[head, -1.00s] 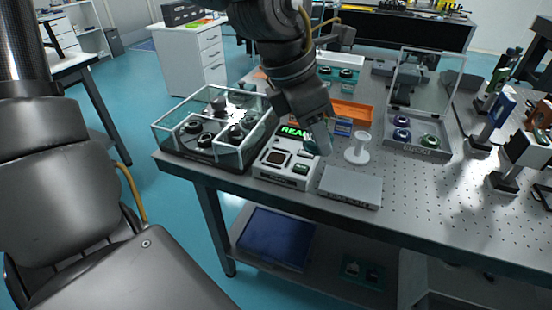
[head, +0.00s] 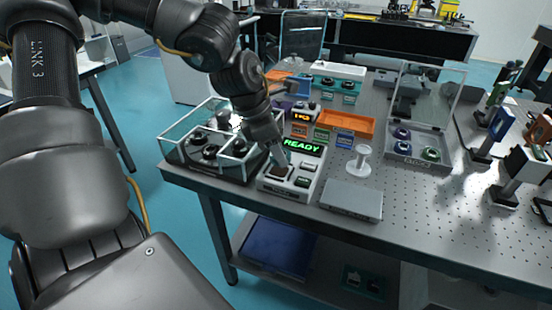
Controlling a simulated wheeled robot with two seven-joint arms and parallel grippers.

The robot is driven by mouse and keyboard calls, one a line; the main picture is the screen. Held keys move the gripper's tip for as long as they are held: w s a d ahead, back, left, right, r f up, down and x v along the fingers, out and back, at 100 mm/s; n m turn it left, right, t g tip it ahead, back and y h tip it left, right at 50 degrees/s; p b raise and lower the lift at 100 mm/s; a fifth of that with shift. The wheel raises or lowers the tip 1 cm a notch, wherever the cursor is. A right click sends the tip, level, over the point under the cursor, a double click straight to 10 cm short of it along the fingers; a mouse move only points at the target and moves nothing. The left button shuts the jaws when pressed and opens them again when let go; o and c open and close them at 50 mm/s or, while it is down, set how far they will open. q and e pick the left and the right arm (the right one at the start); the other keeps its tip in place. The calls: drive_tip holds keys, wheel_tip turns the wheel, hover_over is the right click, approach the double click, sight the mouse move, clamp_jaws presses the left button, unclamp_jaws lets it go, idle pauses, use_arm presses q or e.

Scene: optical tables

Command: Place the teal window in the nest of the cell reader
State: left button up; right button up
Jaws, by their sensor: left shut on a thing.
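The cell reader (head: 290,188) is a pale box near the front edge of the table, with a green READY display (head: 302,148). Its dark square nest (head: 281,172) is on the left of its top face, partly covered by my fingers. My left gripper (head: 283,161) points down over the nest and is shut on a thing. The teal window is hidden at the fingertips, so I cannot tell whether it touches the nest. My right gripper is not in view.
A glass-walled case (head: 177,152) with dark round parts stands close left of the reader. A white spool-shaped stand (head: 359,162) and a flat grey box (head: 351,199) are to the right. Orange trays (head: 346,123) lie behind. An open clear-lidded case (head: 403,147) stands farther right.

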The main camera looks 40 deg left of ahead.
use_arm(q)
drive_tip(key=f, duration=0.3)
drive_tip(key=shift+w+a+f, duration=0.1)
drive_tip(key=shift+a+f, duration=0.2)
drive_tip(key=shift+f, duration=0.1)
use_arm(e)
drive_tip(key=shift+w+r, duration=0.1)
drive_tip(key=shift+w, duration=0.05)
use_arm(q)
drive_tip(key=o, duration=0.8)
drive_tip(key=shift+o, duration=1)
drive_tip(key=shift+f, duration=0.1)
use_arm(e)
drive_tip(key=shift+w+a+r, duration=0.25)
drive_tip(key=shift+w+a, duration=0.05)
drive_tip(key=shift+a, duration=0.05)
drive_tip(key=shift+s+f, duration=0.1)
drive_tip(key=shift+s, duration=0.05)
